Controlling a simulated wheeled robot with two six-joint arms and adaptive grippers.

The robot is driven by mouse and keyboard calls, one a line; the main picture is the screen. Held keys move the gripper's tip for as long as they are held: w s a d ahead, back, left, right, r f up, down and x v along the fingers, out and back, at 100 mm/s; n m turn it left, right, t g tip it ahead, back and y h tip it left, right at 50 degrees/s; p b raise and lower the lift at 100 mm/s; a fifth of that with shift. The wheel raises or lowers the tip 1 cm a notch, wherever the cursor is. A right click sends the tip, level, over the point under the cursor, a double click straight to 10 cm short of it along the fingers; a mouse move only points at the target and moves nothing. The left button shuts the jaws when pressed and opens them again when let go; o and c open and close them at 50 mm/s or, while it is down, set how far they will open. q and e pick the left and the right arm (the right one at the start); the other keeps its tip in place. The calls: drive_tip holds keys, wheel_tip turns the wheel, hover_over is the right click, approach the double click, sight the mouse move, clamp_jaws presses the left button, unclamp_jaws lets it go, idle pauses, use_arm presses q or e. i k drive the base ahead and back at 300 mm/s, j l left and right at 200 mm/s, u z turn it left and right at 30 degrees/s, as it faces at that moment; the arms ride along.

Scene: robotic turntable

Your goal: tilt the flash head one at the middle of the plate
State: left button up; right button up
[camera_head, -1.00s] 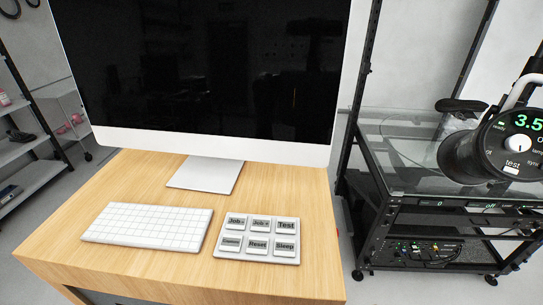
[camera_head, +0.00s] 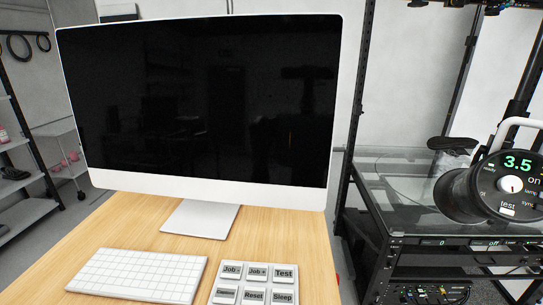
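A black flash head (camera_head: 493,188) is at the right edge. Its round back panel faces me and shows a green "3.5", the words "on" and "test", and a white knob. A white handle (camera_head: 517,127) curves over its top. Its right side is cut off by the picture edge. Behind it is a rack with a glass plate (camera_head: 395,205); part of the plate is hidden by the flash head. Neither of my grippers is in view.
A wooden desk (camera_head: 120,221) stands in front with a dark-screened monitor (camera_head: 207,103), a white keyboard (camera_head: 138,275) and a keypad (camera_head: 256,285) with labelled buttons. A black rack post (camera_head: 358,110) rises right of the monitor. Shelves (camera_head: 20,168) stand at the left.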

sight(474, 192)
drive_tip(key=z, duration=1.4)
